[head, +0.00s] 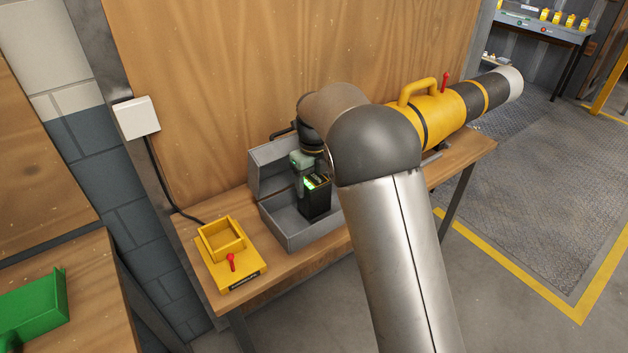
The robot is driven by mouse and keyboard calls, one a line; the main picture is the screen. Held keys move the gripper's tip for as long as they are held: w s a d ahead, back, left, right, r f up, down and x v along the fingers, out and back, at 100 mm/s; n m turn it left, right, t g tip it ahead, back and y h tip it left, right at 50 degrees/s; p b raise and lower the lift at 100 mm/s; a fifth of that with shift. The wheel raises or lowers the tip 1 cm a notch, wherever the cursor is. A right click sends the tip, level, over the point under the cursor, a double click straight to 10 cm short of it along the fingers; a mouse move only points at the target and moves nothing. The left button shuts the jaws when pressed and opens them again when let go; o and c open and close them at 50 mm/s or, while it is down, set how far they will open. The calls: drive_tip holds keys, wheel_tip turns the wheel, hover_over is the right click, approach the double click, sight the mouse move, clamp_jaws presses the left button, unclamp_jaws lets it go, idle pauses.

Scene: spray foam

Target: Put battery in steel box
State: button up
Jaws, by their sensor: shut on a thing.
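The battery (315,199) is a black block with a bright green patch near its top. It stands upright within the outline of the open steel box (287,237). I cannot tell whether it touches the box floor. The grey steel box sits on the wooden bench with its lid (268,166) raised at the back left. My gripper (306,182) is over the box, pointing down, shut on the battery. My arm hides the right part of the box.
A yellow charger-like tray (222,240) with a red lever stands left of the box, its cable running to a white wall box (136,118). A yellow and black cylindrical device (436,112) lies at the bench's right. A green object (33,307) is on another table at lower left.

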drive_tip(key=o, duration=1.3)
drive_tip(key=shift+f, duration=0.1)
wheel_tip(320, 180, up, 13)
drive_tip(key=s+d+r+n, duration=0.1)
drive_tip(key=s+d+n, duration=0.5)
drive_tip(key=d, duration=0.1)
drive_tip(key=s+d+f+n, duration=0.3)
drive_tip(key=s+n, duration=0.4)
drive_tip(key=s, duration=0.2)
drive_tip(key=s+d+f+n, duration=0.3)
drive_tip(key=s+d+n, duration=0.1)
drive_tip(key=s+n, duration=0.4)
drive_tip(key=s+d+f+n, duration=0.3)
drive_tip(key=s+n, duration=0.4)
drive_tip(key=s, duration=0.5)
drive_tip(key=shift+d+f+n+t, duration=0.15)
drive_tip(key=shift+f+n+t, duration=0.15)
drive_tip(key=shift+n, duration=0.1)
